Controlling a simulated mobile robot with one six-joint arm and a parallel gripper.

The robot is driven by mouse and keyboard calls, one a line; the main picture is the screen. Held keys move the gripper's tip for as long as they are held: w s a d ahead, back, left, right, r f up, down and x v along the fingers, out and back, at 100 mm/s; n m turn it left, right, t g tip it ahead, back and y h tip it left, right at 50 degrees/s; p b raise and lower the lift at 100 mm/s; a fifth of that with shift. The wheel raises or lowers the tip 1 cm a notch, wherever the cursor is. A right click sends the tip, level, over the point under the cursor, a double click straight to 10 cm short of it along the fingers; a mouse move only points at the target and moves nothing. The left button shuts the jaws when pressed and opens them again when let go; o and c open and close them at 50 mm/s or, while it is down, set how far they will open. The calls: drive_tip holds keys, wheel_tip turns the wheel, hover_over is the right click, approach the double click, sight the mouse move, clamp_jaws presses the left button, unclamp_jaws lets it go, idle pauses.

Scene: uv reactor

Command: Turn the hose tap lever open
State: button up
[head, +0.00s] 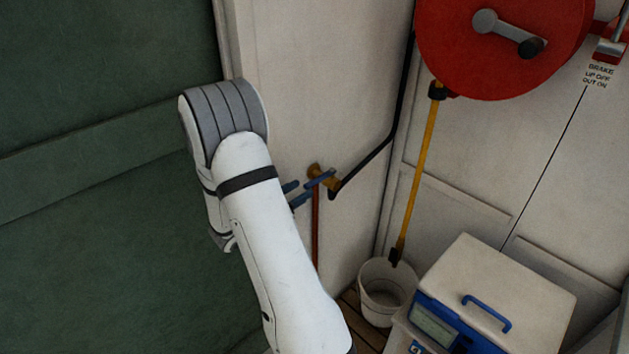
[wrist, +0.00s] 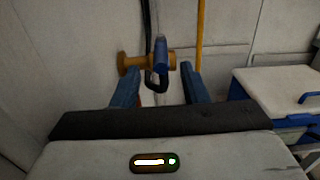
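The hose tap is a brass fitting on the pale wall, with its body (head: 314,171) near the middle of the head view and in the upper middle of the wrist view (wrist: 130,63). Its blue lever (head: 321,179) sticks out from it; in the wrist view the lever (wrist: 161,52) stands up in front of the brass. My gripper (head: 297,193) has two blue fingers, spread apart and empty. In the wrist view the fingertips (wrist: 160,70) lie either side of the lever in the picture. I cannot tell the remaining depth gap exactly; no contact shows. My arm hides part of the gripper.
A black hose (head: 373,157) runs from the tap up to a red reel (head: 505,60). A white box with blue trim (head: 510,285) stands at lower right. A green panel (head: 100,180) fills the left.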

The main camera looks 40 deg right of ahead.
sight(325, 176)
drive_tip(key=d+p, duration=0.1)
drive_tip(key=d, duration=0.6)
drive_tip(key=shift+w+p, duration=0.2)
drive_tip(key=shift+p, duration=0.2)
drive_tip(key=shift+c, duration=0.4)
clamp_jaws()
